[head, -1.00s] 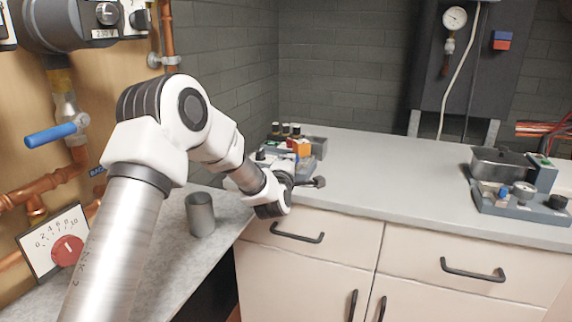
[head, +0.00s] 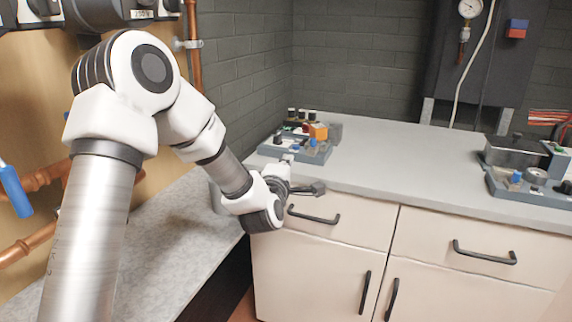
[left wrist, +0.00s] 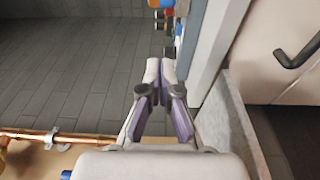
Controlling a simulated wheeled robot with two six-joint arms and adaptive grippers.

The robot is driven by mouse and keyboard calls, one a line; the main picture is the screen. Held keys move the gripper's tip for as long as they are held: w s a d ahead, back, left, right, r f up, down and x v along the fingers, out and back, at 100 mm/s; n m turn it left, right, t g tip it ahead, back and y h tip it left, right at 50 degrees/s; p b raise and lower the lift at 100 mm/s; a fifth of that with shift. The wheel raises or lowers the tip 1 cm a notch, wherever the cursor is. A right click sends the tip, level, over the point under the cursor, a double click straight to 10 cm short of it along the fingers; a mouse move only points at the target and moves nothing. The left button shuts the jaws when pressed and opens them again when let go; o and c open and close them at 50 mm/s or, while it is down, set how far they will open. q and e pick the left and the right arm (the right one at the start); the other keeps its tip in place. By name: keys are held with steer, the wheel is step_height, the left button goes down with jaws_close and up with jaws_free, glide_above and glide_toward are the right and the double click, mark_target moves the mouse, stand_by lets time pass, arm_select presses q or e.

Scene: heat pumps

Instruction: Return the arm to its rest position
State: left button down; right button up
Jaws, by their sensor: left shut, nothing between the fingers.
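My left arm (head: 150,75) comes in from the left in the head view, raised at the elbow and reaching down toward the corner of the counter. My left gripper (head: 318,188) is near the counter's front edge, close to the top of a drawer front. It also shows in the left wrist view (left wrist: 161,68), with its fingertips together and nothing between them. My right gripper is in neither view.
A tray of small parts (head: 300,150) sits at the counter's left end. Another tray (head: 530,188) sits at the right, and the counter (head: 410,165) between is clear. Copper pipes (head: 40,178) and a blue lever (head: 14,190) are at left.

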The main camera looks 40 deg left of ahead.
arm_select(q)
steer(key=shift+w+f, duration=0.1)
steer(key=shift+f, duration=0.1)
stand_by(0.3)
steer(key=s+d+f+m+g+h, duration=0.2)
steer(key=s+d+f+m+g, duration=0.15)
steer(key=f, duration=0.65)
steer(key=s+d+f+m+g+h, duration=0.2)
steer(key=s+d+f+m, duration=0.25)
steer(key=f, duration=0.45)
steer(key=s+d+f+m+g+h, duration=0.1)
steer(key=s+d+f+m+g, duration=0.2)
steer(key=f, duration=0.7)
steer(key=s+d+f+m+g+h, duration=0.1)
steer(key=s+d+f+m+g, duration=0.15)
steer(key=s+f, duration=0.35)
steer(key=s+d+f+m+g+h, duration=0.1)
steer(key=s+f+m+g, duration=0.1)
steer(key=s+f+m, duration=0.45)
steer(key=s+d+f+m+g, duration=0.2)
steer(key=s+g, duration=0.2)
steer(key=s, duration=1)
step_height(320, 180, up, 16)
steer(key=p, duration=1.6)
steer(key=shift+f, duration=0.15)
